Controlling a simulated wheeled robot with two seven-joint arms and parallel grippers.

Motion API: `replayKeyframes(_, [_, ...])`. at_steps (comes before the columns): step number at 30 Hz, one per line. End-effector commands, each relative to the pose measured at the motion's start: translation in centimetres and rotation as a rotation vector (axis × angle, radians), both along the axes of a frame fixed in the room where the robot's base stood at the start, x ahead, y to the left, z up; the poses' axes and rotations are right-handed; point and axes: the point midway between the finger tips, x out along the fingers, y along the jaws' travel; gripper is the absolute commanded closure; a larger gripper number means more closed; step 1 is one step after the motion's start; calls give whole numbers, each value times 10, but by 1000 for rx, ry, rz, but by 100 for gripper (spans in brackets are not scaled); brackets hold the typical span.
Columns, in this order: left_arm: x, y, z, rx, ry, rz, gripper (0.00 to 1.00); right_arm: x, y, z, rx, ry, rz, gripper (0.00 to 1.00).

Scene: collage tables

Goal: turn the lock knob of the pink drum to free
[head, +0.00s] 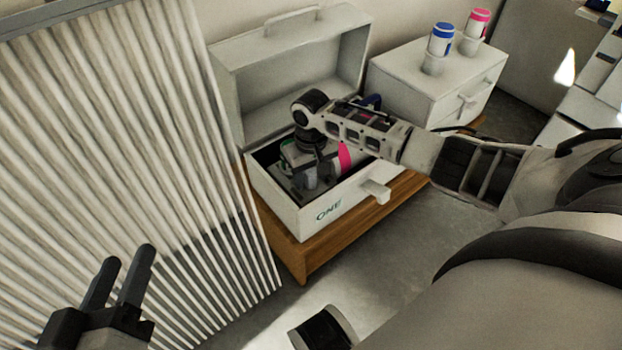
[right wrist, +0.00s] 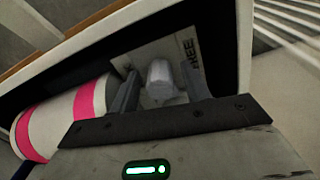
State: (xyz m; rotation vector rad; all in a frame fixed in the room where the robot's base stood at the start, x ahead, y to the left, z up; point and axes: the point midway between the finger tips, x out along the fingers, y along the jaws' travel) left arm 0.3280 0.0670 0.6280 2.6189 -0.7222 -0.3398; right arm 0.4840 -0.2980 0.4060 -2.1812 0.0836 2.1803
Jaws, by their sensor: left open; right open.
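The pink drum, white with pink bands, lies in the open white case marked ONE (head: 286,211); it shows at left in the right wrist view (right wrist: 62,116) and partly behind my right arm in the head view (head: 345,158). The pale grey lock knob (right wrist: 160,78) stands on a light plate beside the drum, near the word FREE (right wrist: 192,52). My right gripper (right wrist: 163,92) is open, with one finger on each side of the knob; contact cannot be told. My left gripper (head: 123,268) is open and empty at the lower left, away from the case.
The case's raised lid (head: 290,80) stands behind it, and a wooden bench (head: 322,247) is below. A ribbed pale panel (head: 140,150) stands at left. A white cabinet (head: 415,90) at the back carries a blue-banded drum (head: 441,40) and another pink-banded drum (head: 478,24).

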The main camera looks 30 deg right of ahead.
Motion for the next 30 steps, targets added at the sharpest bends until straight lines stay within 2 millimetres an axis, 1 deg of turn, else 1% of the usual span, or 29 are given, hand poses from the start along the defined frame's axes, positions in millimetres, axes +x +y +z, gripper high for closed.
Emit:
replayKeyframes(9, [0,0,1,-7,-1,0,53,0,0,-2,0,0,0,53])
replayKeyframes(11, [0,0,1,-7,-1,0,53,0,0,-2,0,0,0,70])
replayKeyframes(12, [0,0,1,-7,-1,0,53,0,0,-2,0,0,0,81])
replayKeyframes(14, [0,0,1,-7,-1,0,53,0,0,-2,0,0,0,97])
replayKeyframes(23, [0,0,4,1,-5,1,53,0,0,-1,0,1,18,97])
replayKeyframes(30, [2,3,9,61,-5,12,53,-1,0,2,0,3,124,97])
